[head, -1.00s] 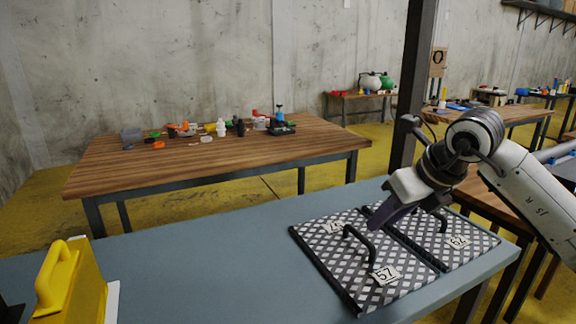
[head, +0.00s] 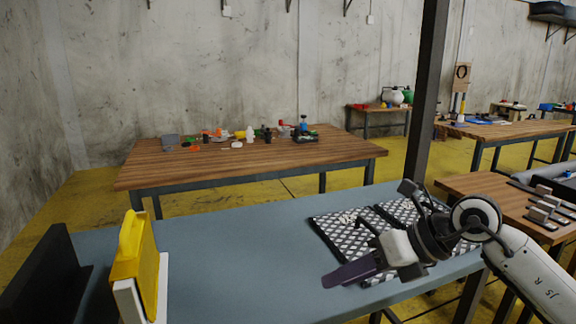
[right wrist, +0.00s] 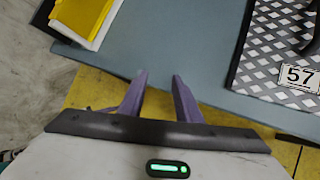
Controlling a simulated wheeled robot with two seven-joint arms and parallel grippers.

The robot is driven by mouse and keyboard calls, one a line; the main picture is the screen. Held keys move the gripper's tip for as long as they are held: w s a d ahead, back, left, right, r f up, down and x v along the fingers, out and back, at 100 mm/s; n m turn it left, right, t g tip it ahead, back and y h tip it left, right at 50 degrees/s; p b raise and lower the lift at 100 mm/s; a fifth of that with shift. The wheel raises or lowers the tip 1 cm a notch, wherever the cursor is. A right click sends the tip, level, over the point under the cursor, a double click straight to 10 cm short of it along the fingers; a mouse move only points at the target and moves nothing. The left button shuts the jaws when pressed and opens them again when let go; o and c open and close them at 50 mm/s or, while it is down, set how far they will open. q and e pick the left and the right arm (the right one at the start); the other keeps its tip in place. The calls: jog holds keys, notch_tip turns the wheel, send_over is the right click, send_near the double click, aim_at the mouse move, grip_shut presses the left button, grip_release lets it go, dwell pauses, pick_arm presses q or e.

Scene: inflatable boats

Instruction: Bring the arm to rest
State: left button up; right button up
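My right arm (head: 525,268) comes in from the lower right. My right gripper (head: 328,280) points left in the head view, low near the front edge of the blue-grey table (head: 215,235). In the right wrist view its two purple fingers (right wrist: 160,88) stand apart with nothing between them. My left gripper is in neither current view.
Patterned panels (head: 345,238) with black handles lie on the table, partly behind my right gripper. A label "57" (right wrist: 299,76) shows on one. A yellow case (head: 135,255) stands at the left beside a black upright piece (head: 45,280). The table's middle is clear.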

jog(key=s+a+r+m+t+y+p, duration=0.4)
jog(key=s+a+m+y, duration=0.3)
jog(key=a+m+y, duration=0.35)
jog(key=d+f+m+t+h+p, duration=0.1)
jog(key=d+f+m+t+h, duration=0.3)
jog(key=d+f+m+h, duration=0.5)
jog(key=d+f+m+t+h, duration=0.4)
jog(key=f+m, duration=0.2)
jog(key=m, duration=0.7)
pick_arm(q)
jog(key=r, duration=0.2)
jog(key=s+r+p, duration=0.1)
jog(key=r, duration=0.1)
jog(key=shift+a+r, duration=0.1)
jog(key=shift+a, duration=0.1)
pick_arm(e)
jog(key=s+d+f+m+g+h, duration=0.3)
jog(key=s+f+m+g, duration=0.3)
jog(key=s+f, duration=1.1)
jog(key=shift+s+f+m+g, duration=0.2)
jog(key=shift+s+m+g, duration=0.15)
jog(key=shift+s+g, duration=0.35)
pick_arm(q)
jog(key=shift+d, duration=0.15)
pick_arm(e)
jog(key=shift+s, duration=0.1)
